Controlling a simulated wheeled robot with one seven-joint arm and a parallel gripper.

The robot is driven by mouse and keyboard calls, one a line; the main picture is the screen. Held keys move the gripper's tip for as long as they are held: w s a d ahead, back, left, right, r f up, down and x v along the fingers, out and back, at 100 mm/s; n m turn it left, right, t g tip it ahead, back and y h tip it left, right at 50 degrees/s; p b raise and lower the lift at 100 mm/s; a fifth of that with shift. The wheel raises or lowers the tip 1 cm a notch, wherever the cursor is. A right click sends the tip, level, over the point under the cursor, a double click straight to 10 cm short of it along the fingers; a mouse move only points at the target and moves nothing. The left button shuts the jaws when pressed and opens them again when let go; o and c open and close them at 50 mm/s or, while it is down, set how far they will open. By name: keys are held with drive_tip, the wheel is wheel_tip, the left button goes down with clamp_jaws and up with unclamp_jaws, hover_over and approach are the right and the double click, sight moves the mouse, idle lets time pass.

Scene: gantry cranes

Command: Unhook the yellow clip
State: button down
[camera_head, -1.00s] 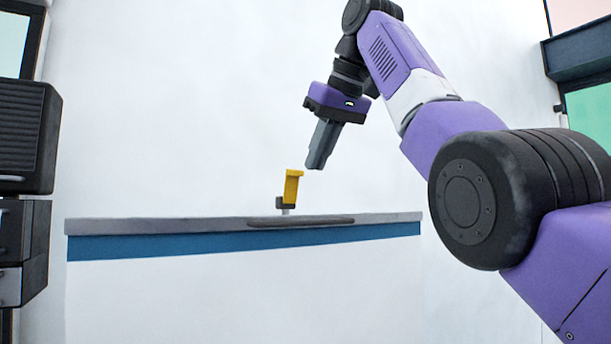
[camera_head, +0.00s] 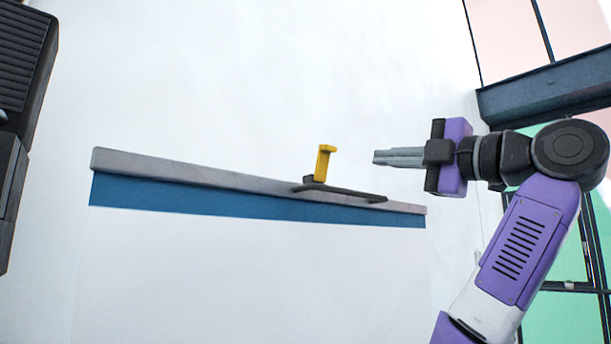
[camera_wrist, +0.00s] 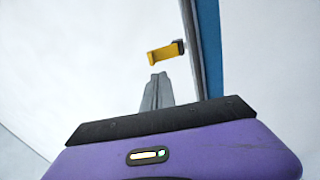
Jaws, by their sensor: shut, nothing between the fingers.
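The yellow clip (camera_head: 324,162) stands upright on a dark mount on top of the grey rail (camera_head: 230,178) in the head view. In the wrist view the clip (camera_wrist: 165,53) is just beyond the fingertips and lies against a small dark part beside the rail (camera_wrist: 195,60). My gripper (camera_head: 375,157) is to the right of the clip in the head view, pointing left at about its height, with a gap between them. Its fingers are together and hold nothing. In the wrist view my gripper (camera_wrist: 155,76) points toward the clip without visibly touching it.
A dark flat bar (camera_head: 350,193) lies along the rail's front at the clip's foot. A blue strip (camera_head: 230,205) runs under the rail. A dark ribbed cabinet (camera_head: 20,70) stands at the far left. The white wall around the clip is clear.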

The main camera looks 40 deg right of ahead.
drive_tip(key=p, duration=0.5)
approach(324, 154)
drive_tip(key=x, duration=0.5)
drive_tip(key=shift+w+f, duration=0.3)
drive_tip(key=shift+w, duration=0.7)
drive_tip(key=shift+t, duration=0.3)
drive_tip(key=shift+r, duration=0.1)
drive_tip(key=shift+d+r, duration=0.1)
drive_tip(key=shift+r, duration=0.15)
drive_tip(key=shift+w+g, duration=0.15)
drive_tip(key=shift+g, duration=0.45)
drive_tip(key=shift+w+r, duration=0.3)
drive_tip(key=shift+w, duration=0.15)
